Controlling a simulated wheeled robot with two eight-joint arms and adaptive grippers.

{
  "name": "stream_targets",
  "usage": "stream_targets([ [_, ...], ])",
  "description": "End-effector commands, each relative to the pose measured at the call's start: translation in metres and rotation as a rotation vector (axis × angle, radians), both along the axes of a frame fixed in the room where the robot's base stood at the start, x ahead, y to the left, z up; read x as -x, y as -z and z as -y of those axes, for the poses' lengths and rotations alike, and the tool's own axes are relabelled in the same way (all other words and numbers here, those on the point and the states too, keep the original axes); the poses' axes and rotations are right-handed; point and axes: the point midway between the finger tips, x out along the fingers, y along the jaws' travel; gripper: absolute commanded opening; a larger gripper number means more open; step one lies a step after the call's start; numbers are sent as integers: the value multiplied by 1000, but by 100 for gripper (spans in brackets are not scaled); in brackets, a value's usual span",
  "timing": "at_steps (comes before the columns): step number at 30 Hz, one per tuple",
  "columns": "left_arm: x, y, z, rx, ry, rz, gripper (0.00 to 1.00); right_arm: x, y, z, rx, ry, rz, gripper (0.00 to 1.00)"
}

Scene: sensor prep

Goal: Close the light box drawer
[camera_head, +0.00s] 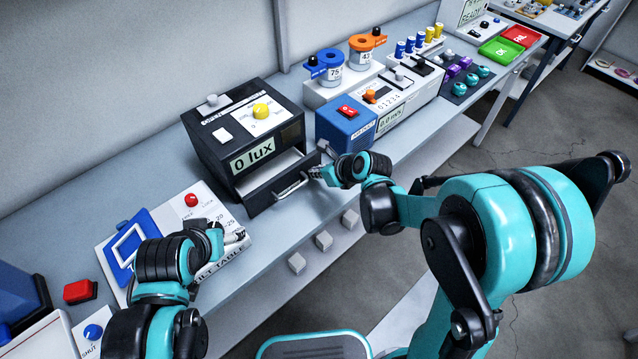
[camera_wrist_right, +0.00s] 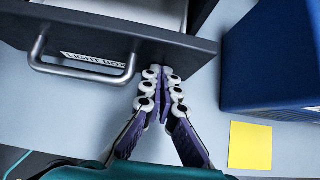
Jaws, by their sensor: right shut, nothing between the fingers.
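The light box (camera_head: 240,140) is a black box with a "0 lux" display, a yellow knob and a white button on top. Its drawer (camera_head: 284,182) is pulled partly out at the front, with a pale inside and a metal handle (camera_head: 291,187). In the right wrist view, the drawer front (camera_wrist_right: 120,40) carries a "LIGHT BOX" label beside its handle (camera_wrist_right: 85,72). My right gripper (camera_wrist_right: 163,72) is shut and empty, with its fingertips at the drawer front, right of the handle; contact is hard to judge. My left gripper (camera_head: 232,238) is over the tilt table, its fingers poorly seen.
A blue box with a red button (camera_head: 345,127) stands right of the light box. A yellow note (camera_wrist_right: 250,146) lies on the bench. The tilt table (camera_head: 205,208) and a red block (camera_head: 80,291) are at the left. Several grey blocks (camera_head: 323,240) are along the bench front.

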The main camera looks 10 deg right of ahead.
Motion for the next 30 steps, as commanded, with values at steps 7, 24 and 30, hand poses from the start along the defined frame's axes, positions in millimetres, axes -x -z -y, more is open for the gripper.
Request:
stream_targets([
  [7, 0, 4, 0, 0, 0, 0, 73, -36, 1, -27, 0, -1, 0, 0],
  [24, 0, 4, 0, 0, 0, 0, 73, -52, -1, -37, -2, 3, 6, 0],
  [30, 0, 5, 0, 0, 0, 0, 73, -50, -1, -30, -4, 3, 5, 0],
])
